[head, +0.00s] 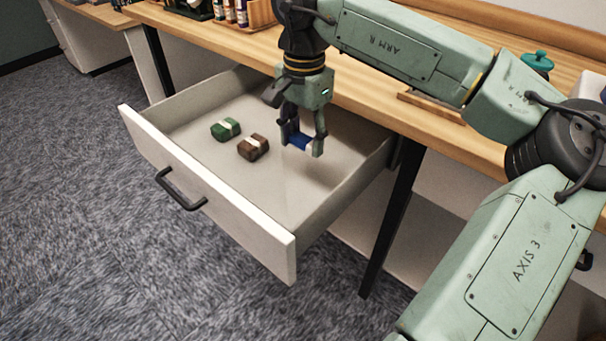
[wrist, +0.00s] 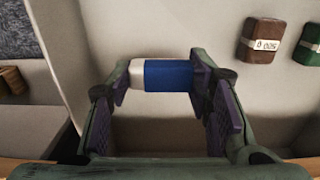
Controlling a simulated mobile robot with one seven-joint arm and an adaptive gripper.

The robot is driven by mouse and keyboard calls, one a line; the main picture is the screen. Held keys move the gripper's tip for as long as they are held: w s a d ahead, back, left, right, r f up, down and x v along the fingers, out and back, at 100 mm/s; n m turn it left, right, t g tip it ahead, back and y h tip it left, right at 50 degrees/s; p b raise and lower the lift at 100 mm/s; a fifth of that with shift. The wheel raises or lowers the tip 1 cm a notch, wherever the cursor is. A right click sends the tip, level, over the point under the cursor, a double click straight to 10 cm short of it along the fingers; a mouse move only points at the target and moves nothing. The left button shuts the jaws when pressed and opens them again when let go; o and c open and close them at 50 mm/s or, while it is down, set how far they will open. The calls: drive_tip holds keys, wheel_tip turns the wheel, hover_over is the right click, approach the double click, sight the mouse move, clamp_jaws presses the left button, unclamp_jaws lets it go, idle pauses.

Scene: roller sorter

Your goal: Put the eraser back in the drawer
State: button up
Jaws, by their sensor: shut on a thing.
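The eraser (head: 299,142) is a small block with a blue sleeve and a white end. It also shows in the wrist view (wrist: 165,75), between the two fingers. My gripper (head: 303,144) is shut on it and points down over the right part of the open drawer (head: 296,200). In the wrist view my gripper (wrist: 160,80) has one finger at each end of the eraser. The drawer is white with a black handle (head: 180,190) and is pulled well out from under the wooden desk. I cannot tell whether the eraser touches the drawer floor.
A green banded block (head: 225,129) and a brown banded block (head: 252,147) lie in the drawer, left of my gripper. The desk top (head: 360,100) overhangs the drawer's back. Bottles in a wooden rack (head: 262,13) stand on the desk. The drawer floor near its front is clear.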

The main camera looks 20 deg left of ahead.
sight(303, 179)
wheel_tip(303, 179, down, 8)
drive_tip(key=shift+r, duration=0.1)
idle(0.4)
drive_tip(key=shift+f, duration=0.3)
drive_tip(key=o, duration=1.2)
drive_tip(key=shift+r, duration=0.1)
wheel_tip(303, 179, up, 12)
drive_tip(key=shift+r, duration=0.2)
